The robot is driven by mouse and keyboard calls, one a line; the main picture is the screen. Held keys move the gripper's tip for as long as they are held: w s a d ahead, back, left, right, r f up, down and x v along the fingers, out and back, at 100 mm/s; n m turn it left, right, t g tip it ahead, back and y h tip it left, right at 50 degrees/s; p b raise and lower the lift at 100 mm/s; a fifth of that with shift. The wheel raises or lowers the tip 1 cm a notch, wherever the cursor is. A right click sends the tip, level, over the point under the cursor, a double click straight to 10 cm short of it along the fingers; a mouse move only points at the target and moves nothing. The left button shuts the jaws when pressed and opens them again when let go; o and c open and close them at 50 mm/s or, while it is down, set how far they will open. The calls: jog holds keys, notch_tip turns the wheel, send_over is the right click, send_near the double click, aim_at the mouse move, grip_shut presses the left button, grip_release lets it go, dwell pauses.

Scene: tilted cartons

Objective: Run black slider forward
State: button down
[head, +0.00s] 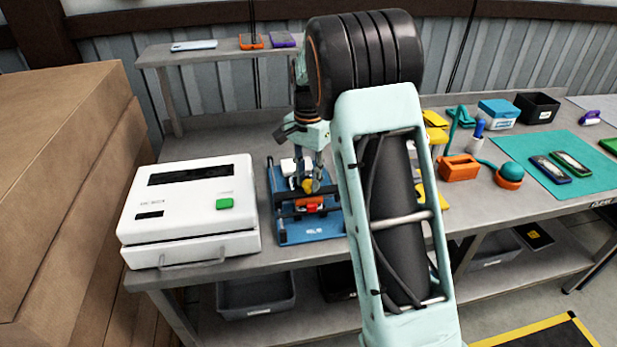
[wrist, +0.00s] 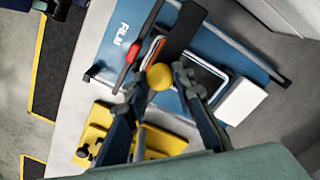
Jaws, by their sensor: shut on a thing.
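The blue film fixture (head: 309,228) lies on the bench, with dark bars across it; it also shows in the wrist view (wrist: 224,58). The black slider (wrist: 184,30) appears as a wide dark bar over the fixture, running up from a round yellow knob (wrist: 159,77). My gripper (head: 308,184) is over the fixture, pointing down. In the wrist view its fingers are closed around the yellow knob, one on each side. The knob's join to the slider is partly hidden by the fingers. A red part (head: 308,205) shows on the fixture below the fingers.
A white machine with a green button (head: 190,212) stands close to the fixture's left. An orange holder (head: 459,168) and yellow pieces are to the right, partly behind my arm. A white block (wrist: 240,101) sits at the fixture's edge. A raised shelf (head: 215,56) stands behind.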

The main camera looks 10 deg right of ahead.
aim_at(309, 183)
jog(key=shift+s, duration=0.2)
jog(key=c, duration=1.6)
grip_release()
notch_tip(309, 183, up, 12)
jog(key=shift+r, duration=0.1)
